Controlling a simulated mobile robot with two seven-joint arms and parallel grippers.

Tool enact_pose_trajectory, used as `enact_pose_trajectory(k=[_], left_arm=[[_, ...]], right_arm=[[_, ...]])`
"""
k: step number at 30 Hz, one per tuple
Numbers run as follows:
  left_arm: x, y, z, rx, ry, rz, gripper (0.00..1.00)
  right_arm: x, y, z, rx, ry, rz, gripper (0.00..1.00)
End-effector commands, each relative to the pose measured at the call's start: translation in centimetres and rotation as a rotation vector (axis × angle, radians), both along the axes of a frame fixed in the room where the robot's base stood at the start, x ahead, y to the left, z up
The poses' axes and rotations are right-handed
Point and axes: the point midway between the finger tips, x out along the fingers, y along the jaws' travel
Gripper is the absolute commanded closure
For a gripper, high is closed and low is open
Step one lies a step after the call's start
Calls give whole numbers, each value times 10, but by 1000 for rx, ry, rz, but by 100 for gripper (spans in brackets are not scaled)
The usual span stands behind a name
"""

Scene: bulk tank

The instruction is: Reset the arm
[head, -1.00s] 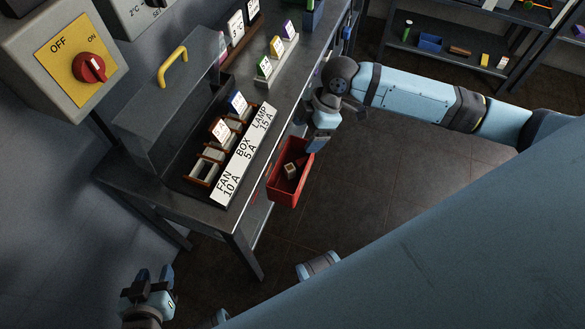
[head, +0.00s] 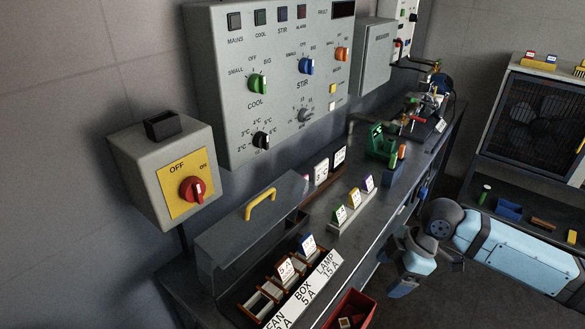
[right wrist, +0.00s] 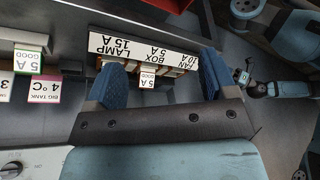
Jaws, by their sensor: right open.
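The label strip also shows in the head view (head: 305,291). My left gripper (right wrist: 242,76) is small at the right of the right wrist view; its jaws are unclear. It is outside the head view.
A red bin (head: 362,308) with a small block inside is at the bench front. The open grey cover with a yellow handle (head: 260,204) stands behind the fuse holder. A rack of tags (head: 352,212) is on the bench. The ON/OFF switch box (head: 186,190) is on the wall.

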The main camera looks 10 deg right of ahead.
Motion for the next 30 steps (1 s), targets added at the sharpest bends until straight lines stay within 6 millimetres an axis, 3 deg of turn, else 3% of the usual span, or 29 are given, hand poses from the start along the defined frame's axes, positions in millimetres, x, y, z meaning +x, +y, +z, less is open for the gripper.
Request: enact_pose_trajectory(k=[4,8,12,18,23,30], left_arm=[[1,0,3,-1,-5,0,57],[1,0,3,-2,-7,0,57],[1,0,3,-1,-6,0,57],[1,0,2,-1,-3,0,57],[0,0,0,0,0,0,57],[0,0,0,0,1,0,57]], right_arm=[[-2,14,-12,32,-15,-27,22],[-8,46,-38,115,-60,-114,22],[-19,84,-67,239,-126,-273,22],[-41,116,-97,398,-206,-540,22],[-66,121,-118,483,-266,-759,22],[-105,110,-139,522,-341,-999,22]])
